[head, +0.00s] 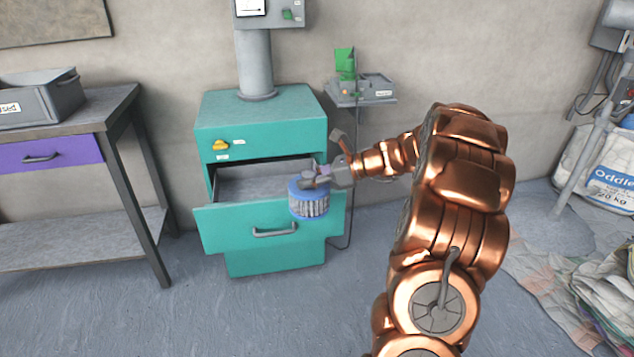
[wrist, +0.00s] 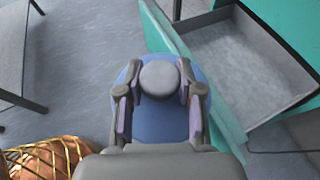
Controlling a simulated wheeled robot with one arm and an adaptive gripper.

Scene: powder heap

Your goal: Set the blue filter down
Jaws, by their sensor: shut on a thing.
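The blue filter (head: 309,204) has blue rims, a pleated pale side and a grey knob on top. My gripper (head: 314,180) is shut on this knob and holds the filter upright in the air, in front of the open drawer's right side in the head view. In the wrist view the blue filter (wrist: 160,118) lies under my gripper (wrist: 160,85), with one finger on each side of the knob. The filter's underside is hidden.
The teal cabinet (head: 262,122) has its drawer (head: 232,222) pulled open, and the drawer's visible floor is bare. A workbench (head: 105,108) with a grey bin (head: 40,103) stands at left. Sheeting and sacks lie at right. The floor in front is clear.

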